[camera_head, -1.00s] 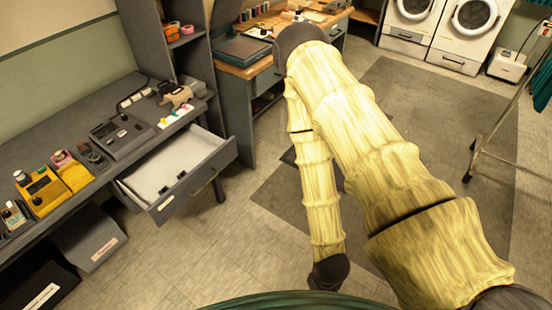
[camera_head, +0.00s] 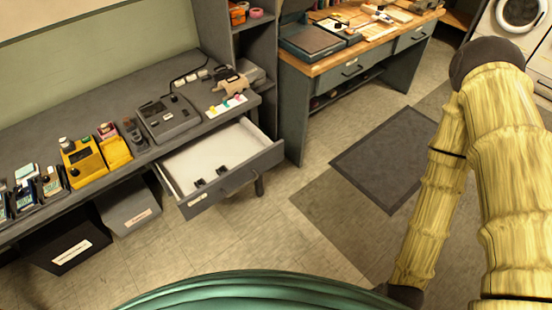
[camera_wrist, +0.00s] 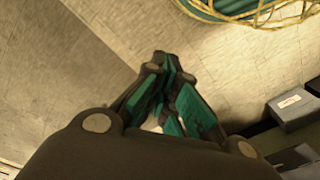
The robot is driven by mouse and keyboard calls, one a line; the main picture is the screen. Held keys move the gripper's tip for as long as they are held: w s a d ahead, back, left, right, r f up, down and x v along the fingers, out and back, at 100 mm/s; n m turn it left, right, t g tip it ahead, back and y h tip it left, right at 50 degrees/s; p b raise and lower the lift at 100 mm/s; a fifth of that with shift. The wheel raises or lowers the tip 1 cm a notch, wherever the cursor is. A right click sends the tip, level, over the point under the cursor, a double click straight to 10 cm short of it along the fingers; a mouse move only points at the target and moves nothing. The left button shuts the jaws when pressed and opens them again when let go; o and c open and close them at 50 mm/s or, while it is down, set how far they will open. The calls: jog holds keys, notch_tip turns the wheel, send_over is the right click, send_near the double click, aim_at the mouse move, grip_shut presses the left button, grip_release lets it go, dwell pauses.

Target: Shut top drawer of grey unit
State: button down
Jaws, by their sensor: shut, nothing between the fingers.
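The open drawer (camera_head: 236,181) with a pale inside juts out from under the grey desk unit (camera_head: 92,98) at the left of the head view. A dark handle and a small white label are on its front, and small dark items lie inside. My gripper (camera_wrist: 164,62) shows in the wrist view, its teal-padded fingers closed together with nothing between them, over bare floor. In the head view only my arm shows, at the right, well apart from the drawer; the gripper is out of that view.
A grey bin (camera_head: 132,209) and a black bin (camera_head: 68,247) stand under the desk. A wooden-topped workbench (camera_head: 360,61) is behind. A dark mat (camera_head: 385,158) lies on the floor. Open floor (camera_head: 262,235) lies in front of the drawer.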

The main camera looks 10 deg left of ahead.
jog(key=w+a+f+m+t+y+b, duration=0.1)
jog(key=w+a+f+b, duration=0.2)
jog(key=w, duration=0.2)
jog(key=w+a+f+t+y+b, duration=0.1)
jog(key=w+a+f+t+b, duration=0.1)
jog(key=w+a+b, duration=0.15)
jog(key=m+t+y+b, duration=0.65)
jog(key=y+b, duration=0.55)
jog(key=b, duration=0.9)
send_near(265, 162)
jog(key=shift+n+t, duration=0.35)
jog(key=shift+t, duration=0.1)
jog(key=x, duration=0.4)
jog(key=f+x, duration=0.1)
jog(key=x, duration=0.1)
jog(key=shift+s+a, duration=0.1)
jog(key=shift+s, duration=0.05)
jog(key=shift+w+a+r, duration=0.1)
jog(key=shift+w+a, duration=0.25)
jog(key=shift+a, duration=0.1)
jog(key=shift+w, duration=0.1)
